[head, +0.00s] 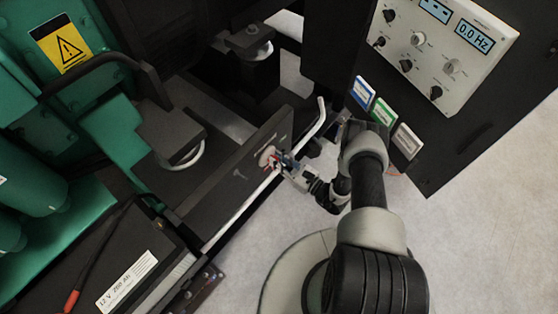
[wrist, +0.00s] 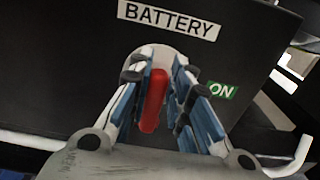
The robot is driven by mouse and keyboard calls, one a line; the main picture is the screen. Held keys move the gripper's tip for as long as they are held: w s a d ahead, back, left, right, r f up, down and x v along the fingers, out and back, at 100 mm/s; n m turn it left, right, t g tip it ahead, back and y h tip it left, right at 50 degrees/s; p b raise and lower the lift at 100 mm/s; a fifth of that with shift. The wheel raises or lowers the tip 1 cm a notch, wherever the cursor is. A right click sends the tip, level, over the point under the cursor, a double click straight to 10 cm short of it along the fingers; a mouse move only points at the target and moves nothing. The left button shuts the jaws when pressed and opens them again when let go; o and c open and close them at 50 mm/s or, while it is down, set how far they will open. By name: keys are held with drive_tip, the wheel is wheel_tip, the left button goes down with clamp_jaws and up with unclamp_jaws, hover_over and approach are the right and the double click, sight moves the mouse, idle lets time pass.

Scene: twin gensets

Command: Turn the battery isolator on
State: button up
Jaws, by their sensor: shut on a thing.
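The battery isolator is a red handle (wrist: 153,100) on a pale round base (wrist: 170,54), set on a dark plate below a white "BATTERY" label (wrist: 168,18). A green "ON" label (wrist: 222,91) is to the right of the handle. The handle stands nearly upright in the wrist view, leaning slightly. My gripper (wrist: 160,98) has its blue-padded fingers on both sides of the handle and is shut on it. In the head view my gripper (head: 284,163) reaches the isolator's pale base (head: 266,156) on the dark panel; the fingers partly cover the handle.
A grey control panel (head: 440,45) with knobs and displays is at upper right. Blue, green and white tags (head: 383,115) hang below it. A pale bent rail (head: 316,120) is close beside my gripper. A battery (head: 110,260) is at lower left. Open floor (head: 480,250) is at right.

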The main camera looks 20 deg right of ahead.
clamp_jaws()
drive_tip(key=shift+n, duration=0.3)
drive_tip(key=n, duration=0.3)
drive_tip(key=a+n, duration=0.1)
drive_tip(key=n, duration=0.2)
drive_tip(key=s+f+n+b, duration=0.1)
drive_tip(key=n, duration=0.2)
drive_tip(key=shift+a, duration=0.25)
drive_tip(key=n, duration=0.4)
drive_tip(key=shift+s+a+f, duration=0.2)
drive_tip(key=shift+f, duration=0.2)
drive_tip(key=shift+f+n, duration=0.2)
drive_tip(key=shift+n, duration=0.85)
drive_tip(key=shift+f+n, duration=0.15)
drive_tip(key=shift+n, duration=0.9)
drive_tip(key=o, duration=0.8)
unclamp_jaws()
